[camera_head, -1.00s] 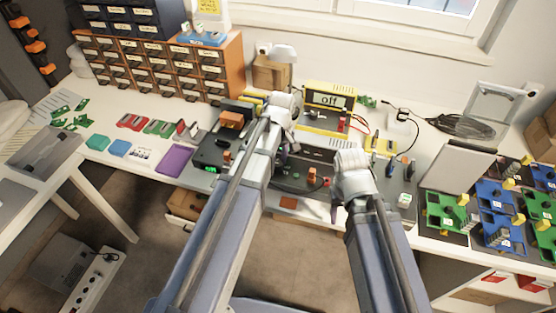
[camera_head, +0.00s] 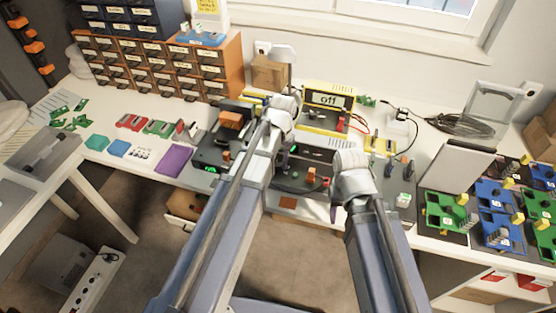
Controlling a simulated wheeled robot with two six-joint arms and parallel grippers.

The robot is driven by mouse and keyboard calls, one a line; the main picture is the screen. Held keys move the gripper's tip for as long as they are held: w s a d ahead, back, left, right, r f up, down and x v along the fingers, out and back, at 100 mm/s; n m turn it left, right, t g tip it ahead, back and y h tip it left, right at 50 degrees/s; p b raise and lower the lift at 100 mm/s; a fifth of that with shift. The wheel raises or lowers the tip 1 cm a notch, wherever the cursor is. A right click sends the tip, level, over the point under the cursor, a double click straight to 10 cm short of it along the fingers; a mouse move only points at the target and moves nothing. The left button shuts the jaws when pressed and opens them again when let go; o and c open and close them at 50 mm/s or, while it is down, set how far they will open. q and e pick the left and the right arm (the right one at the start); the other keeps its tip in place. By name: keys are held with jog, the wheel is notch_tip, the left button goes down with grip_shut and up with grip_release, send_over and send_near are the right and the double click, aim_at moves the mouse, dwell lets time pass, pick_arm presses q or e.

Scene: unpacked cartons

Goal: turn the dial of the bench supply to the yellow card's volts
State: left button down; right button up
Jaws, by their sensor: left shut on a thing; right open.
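I cannot tell for sure which is the bench supply. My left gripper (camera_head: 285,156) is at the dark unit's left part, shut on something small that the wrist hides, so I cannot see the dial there. My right gripper (camera_head: 333,212) is open and empty near the table's front edge.
Drawer cabinets (camera_head: 160,65) stand at the back left. A purple mat (camera_head: 174,160) and coloured parts lie on the left. Leads and a cable coil (camera_head: 460,125) lie at the back right.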

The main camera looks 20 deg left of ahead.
aim_at(279, 164)
pick_arm(q)
jog(key=m, duration=0.5)
jog(key=shift+s+m, duration=0.15)
jog(key=shift+m, duration=2.45)
jog(key=shift+t, duration=0.3)
jog(key=shift+c, duration=2.3)
grip_release()
jog(key=shift+r, duration=0.15)
notch_tip(279, 164, up, 8)
jog(key=p, duration=0.8)
jog(key=shift+s+d+f, duration=0.15)
jog(key=shift+f, duration=0.05)
